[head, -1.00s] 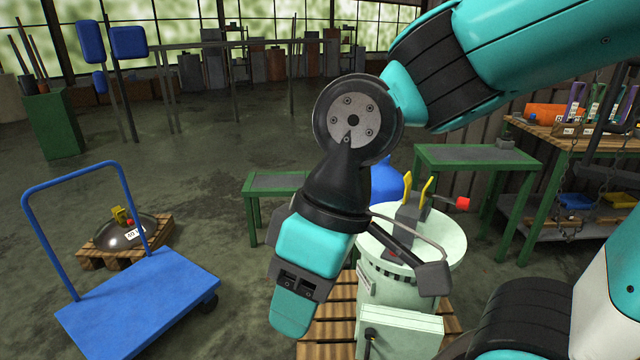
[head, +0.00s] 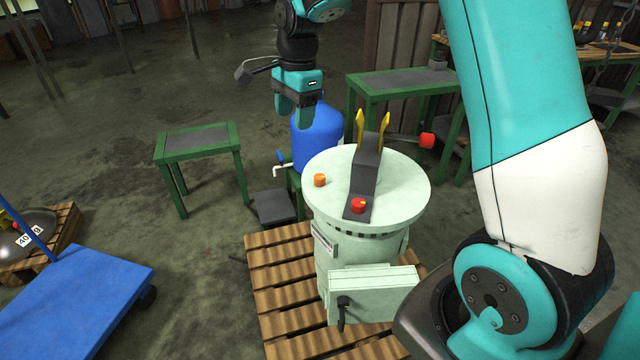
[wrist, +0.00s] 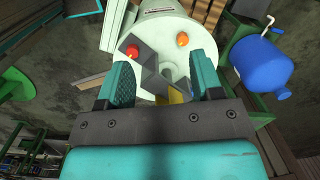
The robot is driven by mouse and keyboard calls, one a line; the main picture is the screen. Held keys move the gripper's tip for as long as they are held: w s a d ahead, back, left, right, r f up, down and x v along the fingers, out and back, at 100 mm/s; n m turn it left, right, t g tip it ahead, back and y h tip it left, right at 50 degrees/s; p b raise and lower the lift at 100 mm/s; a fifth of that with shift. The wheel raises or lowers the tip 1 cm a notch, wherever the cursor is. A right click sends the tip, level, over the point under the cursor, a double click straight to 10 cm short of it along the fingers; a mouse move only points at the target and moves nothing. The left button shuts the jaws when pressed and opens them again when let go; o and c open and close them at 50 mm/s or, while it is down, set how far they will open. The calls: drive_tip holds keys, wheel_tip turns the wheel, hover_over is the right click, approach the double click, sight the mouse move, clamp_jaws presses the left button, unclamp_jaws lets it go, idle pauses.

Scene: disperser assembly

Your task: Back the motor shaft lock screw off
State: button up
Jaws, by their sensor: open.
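A pale green cylindrical machine (head: 400,195) stands on a wooden pallet. A dark grey bracket (head: 366,175) with two yellow prongs (head: 384,131) stands on its round top. A red knob (head: 358,205) is at the bracket's near end, and an orange knob (head: 320,180) is on the top to its left. Another red knob (head: 428,140) shows at the right beyond the top. I cannot tell which is the lock screw. My gripper (head: 295,108) is open and empty, beyond and left of the machine. The wrist view shows the red knob (wrist: 131,50) and orange knob (wrist: 182,39) ahead of the fingers.
A blue tank (head: 318,138) stands behind the machine, below my gripper. Green tables (head: 198,140) stand at the left and behind. A blue cart (head: 75,300) is at the lower left.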

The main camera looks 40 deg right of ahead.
sight(321, 176)
drive_tip(key=w+d+f+m+h+b, duration=0.1)
drive_tip(key=w+d+f+m, duration=0.5)
drive_tip(key=d+f+m, duration=0.4)
drive_tip(key=shift+g, duration=0.3)
drive_tip(key=f, duration=1)
drive_tip(key=d+f, duration=0.1)
drive_tip(key=f, duration=0.4)
drive_tip(key=shift+w+f, duration=0.15)
drive_tip(key=shift+f, duration=0.25)
drive_tip(key=c, duration=0.9)
